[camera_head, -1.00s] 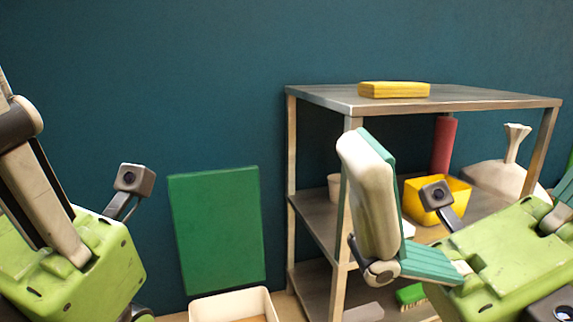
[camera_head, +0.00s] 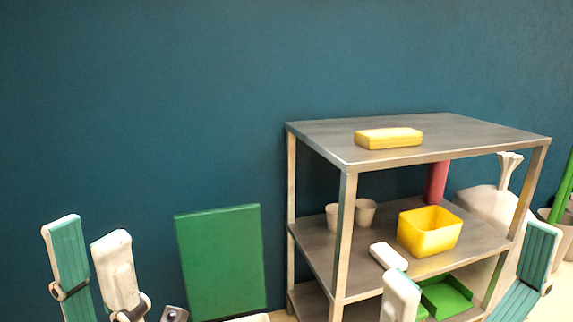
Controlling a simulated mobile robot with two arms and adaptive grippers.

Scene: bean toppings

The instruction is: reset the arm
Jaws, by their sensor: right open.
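My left gripper (camera_head: 92,258) is at the lower left, with its two white and teal fingers pointing up. The fingers stand apart with a narrow gap, and nothing shows between them. My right gripper (camera_head: 468,268) is at the lower right, in front of the shelf. Its fingers are wide apart and no object is held between them. The lower parts of both grippers are cut off by the bottom edge.
A metal shelf (camera_head: 455,138) holds a yellow block (camera_head: 388,138) on top. Its middle level carries a yellow bin (camera_head: 429,240), pale cups (camera_head: 365,213) and a white item (camera_head: 388,256). A green tray (camera_head: 446,297) is lower. A green board (camera_head: 220,262) leans on the wall.

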